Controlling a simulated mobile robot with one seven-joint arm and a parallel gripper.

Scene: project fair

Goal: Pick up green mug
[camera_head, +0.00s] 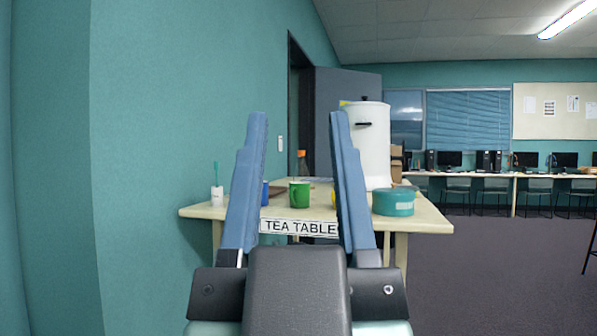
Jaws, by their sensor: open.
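The green mug (299,195) stands upright near the front edge of the tea table (420,219), just above its "TEA TABLE" sign. My gripper (298,122) is in the foreground with its two blue fingers spread wide and nothing between them. In the picture the mug shows in the gap between the fingers, farther off than they are. A blue item (265,194) and a yellow item (334,198) beside the mug are partly hidden by the fingers.
On the table stand a white urn (371,146), a teal round tin (393,202), an orange-capped bottle (301,163) and a white cup with a brush (217,196). A teal wall (180,120) runs close on the left. Open carpet (470,270) lies to the right.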

